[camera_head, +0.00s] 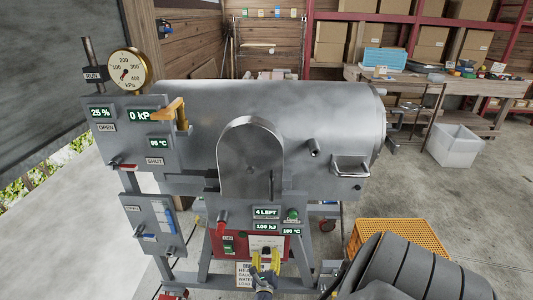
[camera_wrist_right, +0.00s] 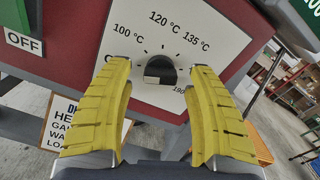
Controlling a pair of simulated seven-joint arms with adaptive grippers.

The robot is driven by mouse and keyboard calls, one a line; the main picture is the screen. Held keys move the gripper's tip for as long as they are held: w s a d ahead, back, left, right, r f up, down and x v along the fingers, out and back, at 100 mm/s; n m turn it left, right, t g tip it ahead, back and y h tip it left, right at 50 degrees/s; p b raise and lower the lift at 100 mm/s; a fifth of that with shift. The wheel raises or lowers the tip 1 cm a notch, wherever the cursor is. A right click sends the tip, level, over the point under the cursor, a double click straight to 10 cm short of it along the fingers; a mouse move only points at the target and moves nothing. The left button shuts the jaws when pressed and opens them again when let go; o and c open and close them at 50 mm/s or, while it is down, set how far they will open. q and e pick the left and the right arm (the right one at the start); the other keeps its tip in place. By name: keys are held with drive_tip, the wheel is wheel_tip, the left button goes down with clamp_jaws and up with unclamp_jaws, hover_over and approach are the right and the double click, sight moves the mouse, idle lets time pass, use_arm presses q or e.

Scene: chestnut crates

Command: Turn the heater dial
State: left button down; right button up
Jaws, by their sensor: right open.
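The heater dial (camera_wrist_right: 159,70) is a small black knob with a pale front on a white plate (camera_wrist_right: 190,30). The plate is marked 100, 120, 135 and a partly hidden higher value in °C; the plate also shows in the head view (camera_head: 268,242) on the red heater box. My right gripper (camera_wrist_right: 161,82) is open, with its yellow fingers on either side of the dial and a gap to the knob on both sides. In the head view the right gripper (camera_head: 265,259) is low in front of the plate. My left gripper is not in view.
A steel cylinder (camera_head: 310,105) stands above the heater box. An OFF label (camera_wrist_right: 22,42) is at left. A yellow crate (camera_head: 410,232) stands at right.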

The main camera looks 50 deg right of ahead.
drive_tip(key=shift+w+d, duration=0.3)
drive_tip(key=shift+d, duration=0.05)
drive_tip(key=shift+o, duration=0.2)
clamp_jaws()
drive_tip(key=shift+s, duration=0.1)
